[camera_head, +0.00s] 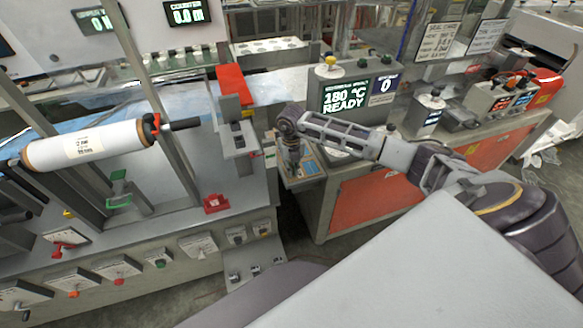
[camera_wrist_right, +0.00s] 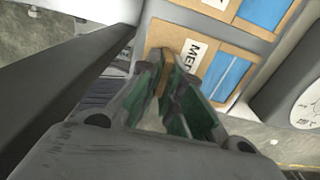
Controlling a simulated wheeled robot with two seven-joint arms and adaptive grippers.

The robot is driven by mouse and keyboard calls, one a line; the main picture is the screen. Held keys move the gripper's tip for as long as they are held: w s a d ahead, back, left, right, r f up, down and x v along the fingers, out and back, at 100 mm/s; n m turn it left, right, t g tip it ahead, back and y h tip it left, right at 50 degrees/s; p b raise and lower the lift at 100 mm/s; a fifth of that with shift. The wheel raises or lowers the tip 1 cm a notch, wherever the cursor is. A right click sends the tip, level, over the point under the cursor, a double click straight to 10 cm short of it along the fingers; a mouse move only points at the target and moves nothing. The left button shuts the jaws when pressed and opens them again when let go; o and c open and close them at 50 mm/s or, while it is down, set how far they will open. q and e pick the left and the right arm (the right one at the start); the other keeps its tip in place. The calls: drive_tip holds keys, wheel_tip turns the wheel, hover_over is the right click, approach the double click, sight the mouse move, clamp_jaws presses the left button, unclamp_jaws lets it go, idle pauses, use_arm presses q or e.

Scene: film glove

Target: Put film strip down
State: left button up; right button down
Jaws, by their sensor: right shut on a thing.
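My right gripper (camera_head: 293,168) points down over a small stand at the left end of the orange-panelled bench. In the right wrist view its green-padded fingers (camera_wrist_right: 164,88) are shut on a thin tan piece, which I take to be the film strip (camera_wrist_right: 165,70). Most of the strip is hidden by the fingers. Just beyond the fingertips lies a tan card with a blue area and a white label (camera_wrist_right: 190,52), close to the held piece. I cannot tell whether they touch. My left gripper is not in view.
A second tan and blue card (camera_wrist_right: 262,12) lies beside the first. The heater unit (camera_head: 345,98), reading 180 °C READY, stands behind my right gripper. A film roll (camera_head: 88,146) and a machine with switches are at left. A grey post (camera_wrist_right: 65,85) crosses the wrist view.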

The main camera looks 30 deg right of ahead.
drive_tip(key=shift+f, duration=0.1)
drive_tip(key=c, duration=1.6)
unclamp_jaws()
drive_tip(key=shift+r, duration=0.35)
wheel_tip(320, 180, up, 12)
drive_tip(key=b, duration=0.1)
drive_tip(key=shift+f+b, duration=0.2)
drive_tip(key=shift+b, duration=0.1)
